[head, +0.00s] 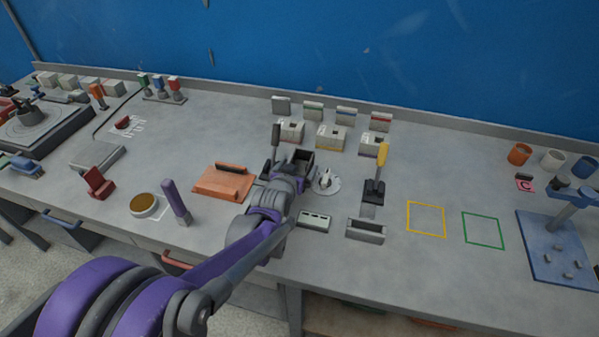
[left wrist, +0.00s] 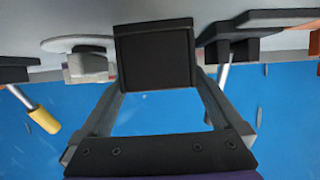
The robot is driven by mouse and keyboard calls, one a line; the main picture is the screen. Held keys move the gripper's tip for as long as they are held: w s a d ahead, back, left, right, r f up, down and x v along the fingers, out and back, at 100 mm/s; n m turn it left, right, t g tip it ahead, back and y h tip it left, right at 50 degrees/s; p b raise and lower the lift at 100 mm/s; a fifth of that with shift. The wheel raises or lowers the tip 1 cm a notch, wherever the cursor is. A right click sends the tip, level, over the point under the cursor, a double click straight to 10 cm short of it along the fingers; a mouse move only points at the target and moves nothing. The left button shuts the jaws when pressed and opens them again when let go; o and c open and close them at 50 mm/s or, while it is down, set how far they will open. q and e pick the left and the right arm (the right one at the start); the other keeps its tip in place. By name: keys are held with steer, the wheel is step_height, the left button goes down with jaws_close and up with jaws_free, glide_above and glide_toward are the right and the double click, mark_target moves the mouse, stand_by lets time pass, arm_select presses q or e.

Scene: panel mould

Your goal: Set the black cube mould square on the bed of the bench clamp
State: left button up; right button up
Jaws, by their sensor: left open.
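The black cube mould (head: 302,157) is a dark open-topped box near the middle of the bench. It fills the space between the fingertips in the left wrist view (left wrist: 154,55). My left gripper (head: 293,172) is open around the mould, with one finger at each side; finger contact is unclear. A bench clamp with an upright black handle (head: 276,136) stands just left of the mould. My gripper hides its lower part, so I cannot tell whether the mould rests on a bed. Another clamp with a yellow handle (head: 382,156) stands to the right.
A round plate with a pale fitting (head: 326,183) lies just right of the mould. Several small labelled blocks (head: 330,137) stand behind. An orange plate (head: 223,182) lies left, and a grey tray (head: 365,230) in front right.

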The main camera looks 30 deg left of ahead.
mark_target(304, 159)
arm_select(q)
steer(key=shift+x, duration=1.1)
steer(key=shift+s, duration=0.1)
jaws_close()
